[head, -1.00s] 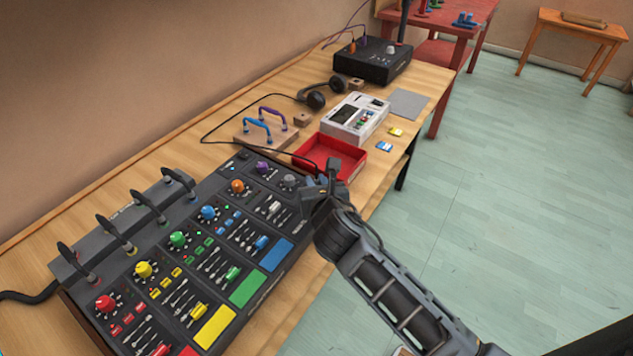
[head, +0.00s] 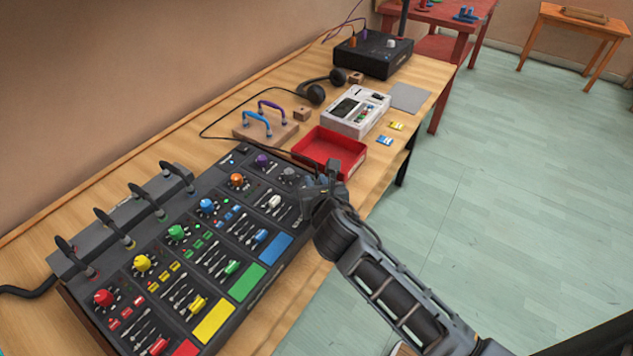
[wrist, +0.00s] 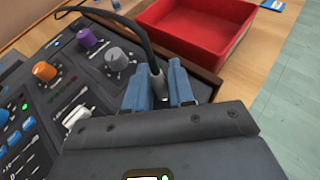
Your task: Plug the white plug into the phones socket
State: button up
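My gripper (head: 318,185) is low over the far right corner of the black mixer (head: 222,232), near the grey knob (head: 289,174). In the wrist view the two blue-grey fingers (wrist: 161,85) stand close together, with a narrow gap. The black cable (wrist: 143,32) runs down between them to a pale grey piece (wrist: 161,101), which looks like the white plug and seems gripped; the fingers hide most of it. I cannot make out the phones socket; the fingers and gripper body cover that part of the mixer.
A red tray (head: 330,148) stands just beyond the mixer. Headphones (head: 318,92), a white cassette device (head: 357,112) and a black box (head: 374,55) are farther along the table. The floor to the right is clear.

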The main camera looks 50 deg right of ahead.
jog(key=o, duration=0.4)
jog(key=shift+o, duration=0.2)
jog(key=v, duration=0.8)
jog(key=shift+b, duration=0.3)
jog(key=shift+w, duration=0.1)
jog(key=s+a+m+t+y, duration=0.3)
jog(key=s+a+m+y, duration=0.4)
jog(key=s+a+m, duration=0.65)
jog(key=s+a+r+m+t+y, duration=0.2)
jog(key=s+r+m, duration=0.8)
jog(key=m, duration=0.4)
jog(key=shift+v, duration=0.95)
